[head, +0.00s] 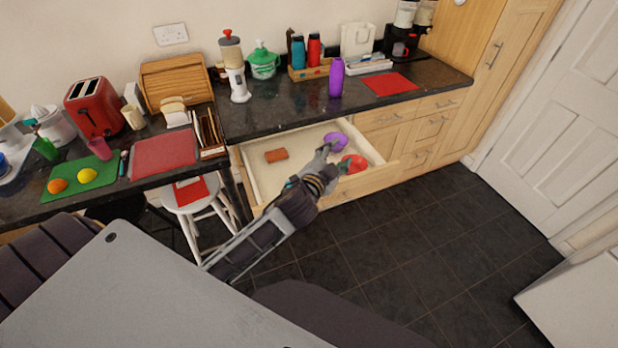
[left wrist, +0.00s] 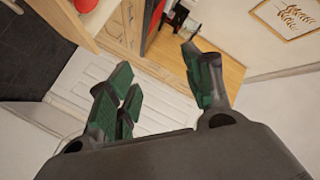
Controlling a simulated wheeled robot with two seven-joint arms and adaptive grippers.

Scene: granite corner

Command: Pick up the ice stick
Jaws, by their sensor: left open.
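I cannot make out a thing that is clearly the ice stick. An orange-brown block (head: 276,155) lies in the open drawer (head: 262,181), left of my gripper. A purple bowl-like thing (head: 336,140) and a red one (head: 354,162) are also in the drawer. My left gripper (head: 335,158) is over the drawer's right part, close to these two, and partly covers them. In the left wrist view its green-padded fingers (left wrist: 160,66) are spread, with nothing between them. My right gripper is in neither view.
The dark counter (head: 270,121) above the drawer holds a purple bottle (head: 337,77), a blender (head: 234,67) and a red mat (head: 390,83). A white stool (head: 194,204) stands left of the drawer. The dark tiled floor (head: 430,230) at right is clear.

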